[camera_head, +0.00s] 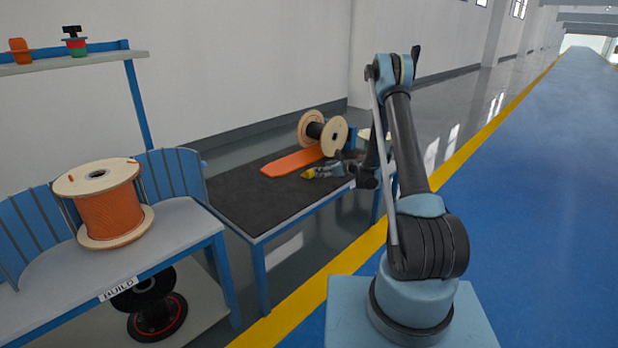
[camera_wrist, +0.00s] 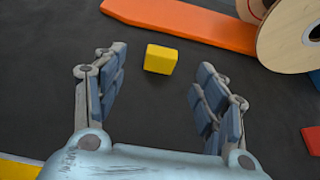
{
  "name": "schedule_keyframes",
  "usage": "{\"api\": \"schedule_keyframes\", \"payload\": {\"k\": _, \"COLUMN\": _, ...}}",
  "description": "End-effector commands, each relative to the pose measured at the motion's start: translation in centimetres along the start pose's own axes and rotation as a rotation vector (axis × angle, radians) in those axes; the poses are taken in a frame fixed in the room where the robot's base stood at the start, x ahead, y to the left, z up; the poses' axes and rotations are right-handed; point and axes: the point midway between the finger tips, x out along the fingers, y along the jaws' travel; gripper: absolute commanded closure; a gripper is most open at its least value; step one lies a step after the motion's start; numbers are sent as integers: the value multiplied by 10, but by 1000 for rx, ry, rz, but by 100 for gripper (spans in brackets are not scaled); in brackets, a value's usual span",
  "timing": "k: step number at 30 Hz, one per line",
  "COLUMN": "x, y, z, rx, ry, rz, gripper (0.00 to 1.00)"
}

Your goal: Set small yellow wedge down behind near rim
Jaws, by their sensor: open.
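The small yellow wedge (camera_wrist: 160,59) rests on the dark tabletop, just beyond and between my fingertips in the wrist view. It also shows as a yellow patch (camera_head: 308,174) in the head view. My gripper (camera_wrist: 163,78) is open, with a finger to either side and clear space between each finger and the wedge. In the head view my gripper (camera_head: 328,171) is low over the table, right of the wedge. A wooden spool (camera_head: 323,133) lies on its side at the table's far end; its near round rim (camera_wrist: 290,35) is at the wrist view's upper right.
An orange ramp-like board (camera_head: 292,162) lies beside the spool, beyond the wedge. A red block (camera_wrist: 312,141) shows at the wrist view's right edge. The dark tabletop (camera_head: 255,195) is clear at left. A bench with an orange cable spool (camera_head: 108,210) stands farther left.

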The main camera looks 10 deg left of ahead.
Motion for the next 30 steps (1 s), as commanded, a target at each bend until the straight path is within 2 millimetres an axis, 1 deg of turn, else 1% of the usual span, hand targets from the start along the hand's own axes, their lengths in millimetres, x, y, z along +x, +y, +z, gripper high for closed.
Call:
{"api": "schedule_keyframes", "payload": {"k": 1, "x": 10, "y": 1, "z": 0, "rx": -1, "ry": 0, "rz": 3, "gripper": 35}}
{"api": "schedule_keyframes", "payload": {"k": 6, "x": 33, "y": 0, "z": 0, "rx": -1, "ry": 0, "rz": 1, "gripper": 35}}
{"api": "schedule_keyframes", "payload": {"k": 16, "x": 50, "y": -2, "z": 0, "rx": -1, "ry": 1, "rz": 1, "gripper": 35}}
{"api": "schedule_keyframes", "payload": {"k": 24, "x": 86, "y": -6, "z": 0, "rx": 0, "ry": 0, "rz": 2, "gripper": 35}}
{"api": "schedule_keyframes", "payload": {"k": 27, "x": 93, "y": -6, "z": 0, "rx": 0, "ry": 0, "rz": 1, "gripper": 35}}
{"api": "schedule_keyframes", "payload": {"k": 30, "x": 94, "y": -6, "z": 0, "rx": 0, "ry": 0, "rz": 0, "gripper": 35}}
